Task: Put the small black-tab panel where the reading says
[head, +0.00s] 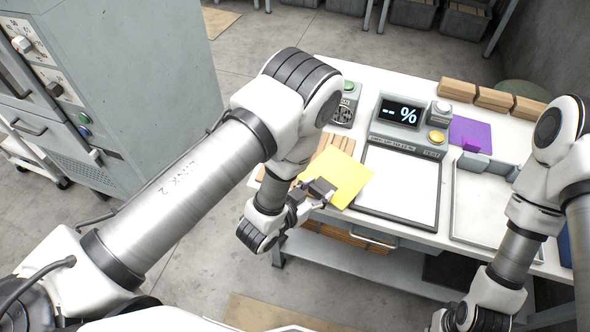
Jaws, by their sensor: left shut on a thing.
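A yellow panel (347,178) with a dark tab (320,187) is at the front left of the white table. My left gripper (316,194) is shut on the dark tab at the panel's near left edge. The panel is tilted in the picture and overlaps a slatted wooden piece; I cannot tell its exact height. A grey meter (408,125) with a dark display reads "-- %". A white framed pad (399,187) lies in front of the meter. My right gripper is not visible; only its arm shows at the right.
A purple panel (468,131) with a purple tab lies right of the meter. A white shallow tray (485,206) lies at the right, partly behind my right arm. Wooden blocks (494,99) line the back edge. A device with a green button (348,87) stands left of the meter.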

